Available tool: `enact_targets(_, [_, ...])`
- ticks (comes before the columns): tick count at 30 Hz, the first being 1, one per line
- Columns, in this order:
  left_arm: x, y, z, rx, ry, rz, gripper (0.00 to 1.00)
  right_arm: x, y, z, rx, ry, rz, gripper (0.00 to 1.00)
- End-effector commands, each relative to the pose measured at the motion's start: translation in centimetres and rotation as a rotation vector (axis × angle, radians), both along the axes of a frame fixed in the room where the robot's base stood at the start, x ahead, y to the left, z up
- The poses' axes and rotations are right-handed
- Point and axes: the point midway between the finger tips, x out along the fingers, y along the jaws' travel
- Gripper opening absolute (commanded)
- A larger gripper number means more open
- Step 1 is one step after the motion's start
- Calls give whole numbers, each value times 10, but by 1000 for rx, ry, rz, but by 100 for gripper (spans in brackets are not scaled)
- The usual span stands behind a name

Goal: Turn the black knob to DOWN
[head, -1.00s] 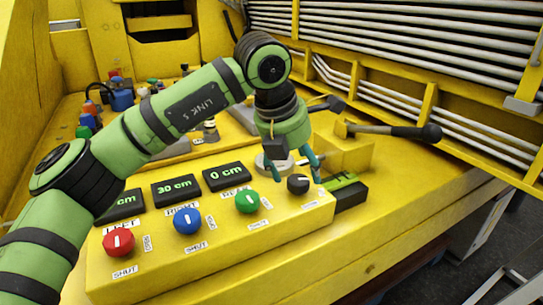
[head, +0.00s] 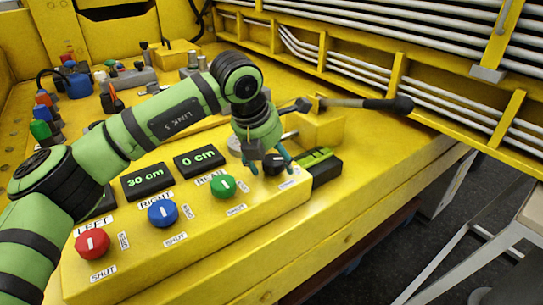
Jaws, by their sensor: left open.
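The black knob (head: 273,164) sits at the right end of the yellow control panel (head: 225,225), beyond the green knob. My left gripper (head: 270,166) points down at it with open fingers, one on each side of the knob in the picture. I cannot tell whether the fingers touch it. The gripper hides part of the knob, and its pointer direction is not readable. A small white label (head: 289,184) lies in front of it, too small to read. My right gripper is not in view.
Green (head: 223,186), blue (head: 162,213) and red (head: 92,243) knobs line the panel to the left. Displays reading 30 cm (head: 147,182) and 0 cm (head: 199,160) stand behind them. A black-and-green device (head: 318,166) lies close right of the black knob. A black-handled lever (head: 365,103) is behind.

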Motion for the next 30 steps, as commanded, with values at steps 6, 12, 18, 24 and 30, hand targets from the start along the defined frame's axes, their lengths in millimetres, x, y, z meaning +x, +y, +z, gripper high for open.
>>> enact_targets(6, [0, 0, 0, 0, 0, 0, 24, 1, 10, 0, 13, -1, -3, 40])
enact_targets(12, [0, 0, 0, -1, 0, -1, 16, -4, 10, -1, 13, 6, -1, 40])
enact_targets(18, [1, 0, 1, -1, -1, -28, 16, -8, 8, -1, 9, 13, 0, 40])
enact_targets(24, [1, 0, 1, -2, -2, -126, 16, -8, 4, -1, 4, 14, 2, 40])
enact_targets(30, [2, 1, 2, -4, 0, -288, 16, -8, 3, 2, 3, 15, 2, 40])
